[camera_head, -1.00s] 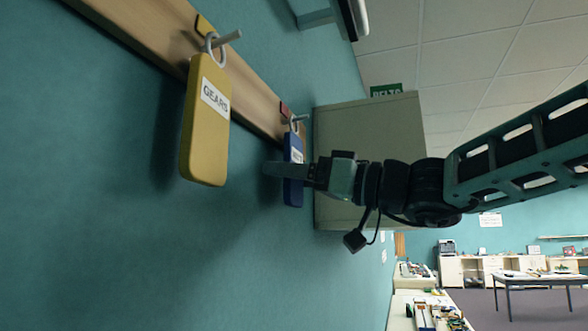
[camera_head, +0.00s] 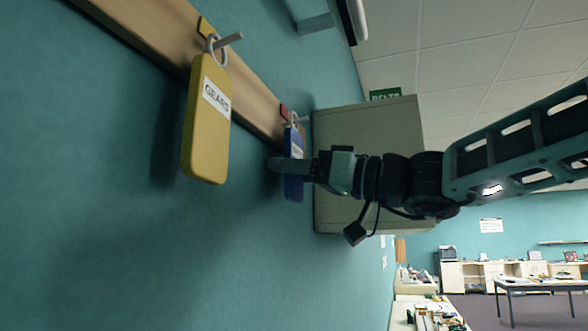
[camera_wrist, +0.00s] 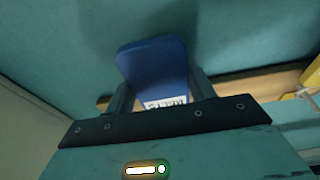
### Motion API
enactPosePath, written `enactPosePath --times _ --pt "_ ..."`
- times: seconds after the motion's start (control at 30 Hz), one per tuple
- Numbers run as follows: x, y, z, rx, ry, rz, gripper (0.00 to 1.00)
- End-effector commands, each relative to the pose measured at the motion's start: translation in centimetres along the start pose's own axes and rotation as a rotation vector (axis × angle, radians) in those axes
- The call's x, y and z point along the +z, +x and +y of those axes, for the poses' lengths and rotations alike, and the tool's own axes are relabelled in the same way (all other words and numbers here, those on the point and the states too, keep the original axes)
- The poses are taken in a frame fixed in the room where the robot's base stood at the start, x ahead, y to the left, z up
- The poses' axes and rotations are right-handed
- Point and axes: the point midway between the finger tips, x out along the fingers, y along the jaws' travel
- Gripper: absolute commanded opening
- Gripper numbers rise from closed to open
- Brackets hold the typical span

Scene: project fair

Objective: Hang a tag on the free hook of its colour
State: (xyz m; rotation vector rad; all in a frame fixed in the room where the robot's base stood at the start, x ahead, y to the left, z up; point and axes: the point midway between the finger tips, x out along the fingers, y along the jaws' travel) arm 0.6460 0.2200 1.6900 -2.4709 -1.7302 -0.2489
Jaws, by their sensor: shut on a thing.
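A blue tag (camera_head: 294,190) with a white label hangs upright close to the wooden rail (camera_head: 150,35). My gripper (camera_head: 277,165) is shut on the tag's body. In the wrist view the tag (camera_wrist: 152,70) sits between the two fingers, its label partly hidden by my gripper. The tag's ring (camera_head: 293,120) is at the far hook, beside a red marker (camera_head: 284,112); I cannot tell whether it is around the hook. A yellow tag (camera_head: 206,125) reading GEARS hangs by its ring on the near hook (camera_head: 230,40), under a yellow marker (camera_head: 205,27).
A grey-beige box-like cabinet (camera_head: 365,150) stands out from the wall just beyond the blue tag, close to my gripper. A white fixture (camera_head: 350,20) is on the wall above. The teal wall below the rail is clear. Tables stand far off.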

Motion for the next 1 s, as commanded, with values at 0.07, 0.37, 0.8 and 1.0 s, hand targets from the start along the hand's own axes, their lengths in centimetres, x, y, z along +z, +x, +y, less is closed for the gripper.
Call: enactPosePath --times 0.07,0.37,0.8,1.0 --pt "-0.1 0.0 0.0 0.000 0.000 0.000 0.41" --pt "0.0 -0.3 0.0 0.001 -0.002 0.001 0.41" --pt "-0.3 -2.0 0.0 0.001 -0.002 0.001 0.41" --pt "-0.5 -2.7 0.0 0.001 -0.002 0.000 0.41"
